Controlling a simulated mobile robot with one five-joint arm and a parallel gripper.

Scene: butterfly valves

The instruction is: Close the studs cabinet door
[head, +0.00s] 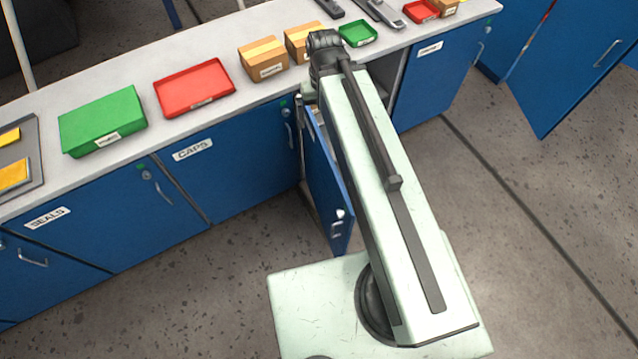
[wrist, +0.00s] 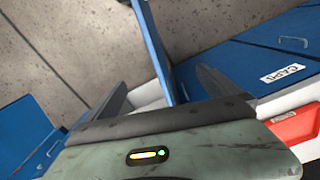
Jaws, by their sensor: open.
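A blue cabinet door (head: 328,180) stands swung open beside the CAPS cabinet in the head view, with a handle near its free edge. No studs label is readable on it. In the wrist view a blue door panel (wrist: 160,50) shows edge-on beyond my gripper (wrist: 165,90), whose dark fingers are spread apart with nothing held between them. The panel lines up with the gap between the fingers; I cannot tell any contact. In the head view my arm reaches over the counter edge above the opening, hiding part of the door and the fingers.
The CAPS cabinet (head: 230,160) and SEALS cabinet (head: 110,220) are shut at left. A red tray (head: 194,88), green bin (head: 103,122) and cardboard boxes (head: 263,60) sit on the counter. Another blue door (head: 575,75) stands at far right. The floor at right is clear.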

